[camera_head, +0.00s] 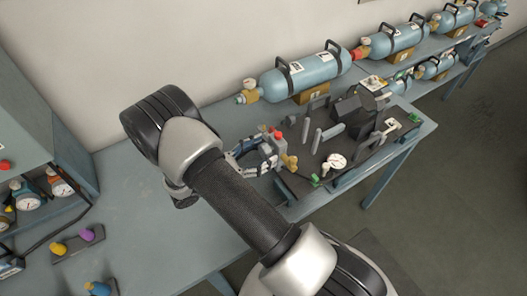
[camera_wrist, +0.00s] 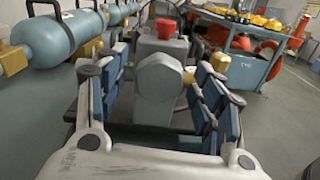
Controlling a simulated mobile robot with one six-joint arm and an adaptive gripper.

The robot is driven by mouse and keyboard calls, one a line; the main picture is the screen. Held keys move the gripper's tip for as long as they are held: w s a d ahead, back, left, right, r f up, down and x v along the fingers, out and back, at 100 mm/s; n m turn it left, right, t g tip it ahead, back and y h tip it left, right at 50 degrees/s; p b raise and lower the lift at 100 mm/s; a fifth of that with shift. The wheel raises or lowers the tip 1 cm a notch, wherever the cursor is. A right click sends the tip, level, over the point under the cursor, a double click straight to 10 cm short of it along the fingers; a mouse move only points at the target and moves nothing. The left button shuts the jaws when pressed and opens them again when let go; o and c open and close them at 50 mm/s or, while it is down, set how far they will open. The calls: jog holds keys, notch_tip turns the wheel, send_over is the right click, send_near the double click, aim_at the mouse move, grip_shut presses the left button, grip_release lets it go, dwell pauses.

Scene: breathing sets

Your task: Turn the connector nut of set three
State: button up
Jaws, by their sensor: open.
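My gripper (camera_wrist: 162,68) is open, with blue-padded fingers on both sides of a grey part with a rounded, faceted face (camera_wrist: 158,78). Gaps show between the fingers and this part. I cannot tell for sure whether it is the connector nut. A red knob (camera_wrist: 165,28) sits on top of the grey block behind it; the knob also shows in the head view (camera_head: 277,135). In the head view my gripper (camera_head: 268,155) is at the left end of a dark bench rig (camera_head: 305,187), beside a brass fitting (camera_head: 290,162). No set number is readable.
A blue cylinder (camera_head: 305,74) with black handles lies behind the rig, with more cylinders to the right. A round gauge (camera_head: 337,160) is at the rig's front. A cabinet with gauges (camera_head: 30,195) stands left. The table (camera_head: 150,215) is bare at centre left.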

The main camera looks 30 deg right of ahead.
jog(key=shift+d, duration=0.4)
jog(key=shift+c, duration=0.2)
jog(key=c, duration=1)
jog(key=shift+c, duration=0.2)
jog(key=shift+m, duration=0.5)
jog(key=m+b, duration=0.2)
jog(key=m, duration=0.1)
jog(key=shift+f+b, duration=0.1)
jog(key=shift+b, duration=0.2)
jog(key=shift+m+b, duration=1)
jog(key=shift+m, duration=1)
